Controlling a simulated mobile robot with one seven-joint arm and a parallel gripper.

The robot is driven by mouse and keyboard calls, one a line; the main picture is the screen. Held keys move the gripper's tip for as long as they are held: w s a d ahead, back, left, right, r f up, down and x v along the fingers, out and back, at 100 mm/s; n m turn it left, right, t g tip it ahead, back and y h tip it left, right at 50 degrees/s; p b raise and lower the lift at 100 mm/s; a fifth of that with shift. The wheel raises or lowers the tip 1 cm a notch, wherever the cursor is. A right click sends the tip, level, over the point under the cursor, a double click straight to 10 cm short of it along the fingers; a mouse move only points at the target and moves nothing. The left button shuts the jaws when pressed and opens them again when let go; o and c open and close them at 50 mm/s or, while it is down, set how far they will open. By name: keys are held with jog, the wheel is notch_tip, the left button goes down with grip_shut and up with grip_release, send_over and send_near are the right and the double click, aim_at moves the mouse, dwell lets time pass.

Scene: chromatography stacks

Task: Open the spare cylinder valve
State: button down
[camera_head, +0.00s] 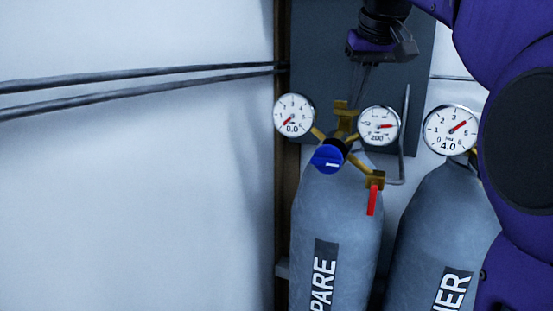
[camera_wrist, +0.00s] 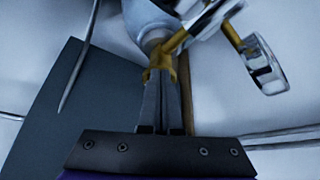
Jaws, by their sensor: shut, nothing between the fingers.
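The grey spare cylinder (camera_head: 335,225) stands upright; its label reads "PARE" where visible. On top is a brass valve and regulator (camera_head: 344,115) with a blue knob (camera_head: 327,158), a left gauge (camera_head: 293,115) marked 0.0 and a right gauge (camera_head: 379,126) marked 200. A red lever (camera_head: 373,200) hangs down from the brass outlet on the right. My gripper (camera_head: 356,92) points down just above the brass top, its fingers together and empty. In the wrist view, the fingertips (camera_wrist: 160,82) are close to a brass fitting (camera_wrist: 160,62); I cannot tell if they touch.
A second grey cylinder (camera_head: 445,225) stands close on the right, its gauge (camera_head: 450,130) marked 4.0 and its label partly hidden by my arm. A dark panel (camera_head: 310,50) is behind. Dark lines (camera_head: 130,82) cross the pale wall; room is free at left.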

jog(key=shift+s, duration=0.15)
dwell(0.5)
jog(key=r, duration=0.6)
jog(key=shift+s+d, duration=0.1)
jog(key=shift+s, duration=0.15)
jog(key=shift+s+r, duration=0.1)
jog(key=shift+r, duration=0.1)
dwell(0.4)
jog(key=shift+s+a+r, duration=0.1)
jog(key=shift+a+r, duration=0.1)
jog(key=shift+a, duration=0.05)
notch_tip(320, 180, down, 7)
jog(key=b, duration=0.3)
